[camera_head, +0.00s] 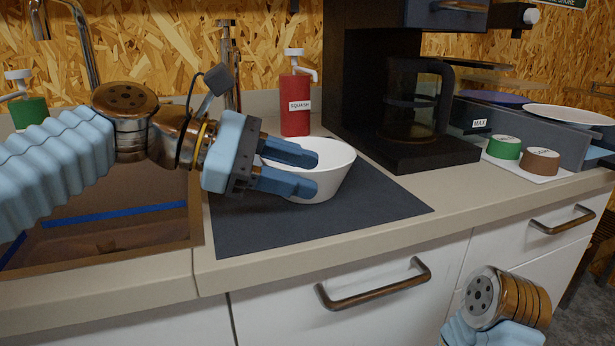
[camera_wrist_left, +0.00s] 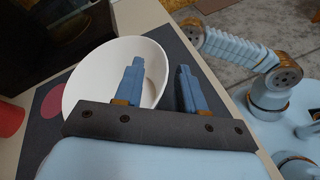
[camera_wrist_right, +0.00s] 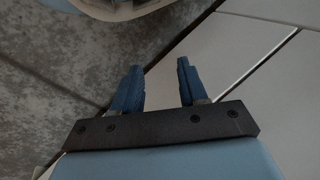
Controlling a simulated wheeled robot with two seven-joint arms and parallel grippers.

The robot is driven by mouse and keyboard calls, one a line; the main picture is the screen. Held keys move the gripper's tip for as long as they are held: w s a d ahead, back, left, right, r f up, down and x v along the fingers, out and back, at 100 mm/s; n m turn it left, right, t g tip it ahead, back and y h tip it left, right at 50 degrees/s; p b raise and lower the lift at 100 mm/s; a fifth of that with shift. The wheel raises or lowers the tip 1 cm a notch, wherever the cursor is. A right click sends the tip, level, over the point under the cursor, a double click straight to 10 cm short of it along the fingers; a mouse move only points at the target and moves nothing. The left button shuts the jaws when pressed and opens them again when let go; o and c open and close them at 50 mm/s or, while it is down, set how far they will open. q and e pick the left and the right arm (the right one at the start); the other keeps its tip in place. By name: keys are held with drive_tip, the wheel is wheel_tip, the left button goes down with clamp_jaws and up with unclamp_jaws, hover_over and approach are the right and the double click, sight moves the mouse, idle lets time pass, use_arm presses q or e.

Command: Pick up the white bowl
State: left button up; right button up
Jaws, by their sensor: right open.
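The white bowl (camera_head: 333,168) stands upright on the dark mat (camera_head: 370,207) on the counter, and it also shows in the left wrist view (camera_wrist_left: 88,80). My left gripper (camera_head: 315,173) reaches the bowl from the left. Its blue fingers are apart. In the left wrist view, one finger lies over the bowl's inside and the other is outside the rim, with the near wall between them. I cannot tell whether either finger touches the wall. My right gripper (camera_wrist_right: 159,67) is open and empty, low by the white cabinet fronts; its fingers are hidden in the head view.
A black coffee maker (camera_head: 420,155) is at the back right. Green (camera_head: 504,147) and brown (camera_head: 540,161) round items sit farther right. The sink (camera_head: 110,215) is at the left. The mat's front right is clear.

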use_arm(q)
drive_tip(key=shift+d+f, duration=0.25)
drive_tip(key=shift+d, duration=0.4)
clamp_jaws()
drive_tip(key=shift+r, duration=0.1)
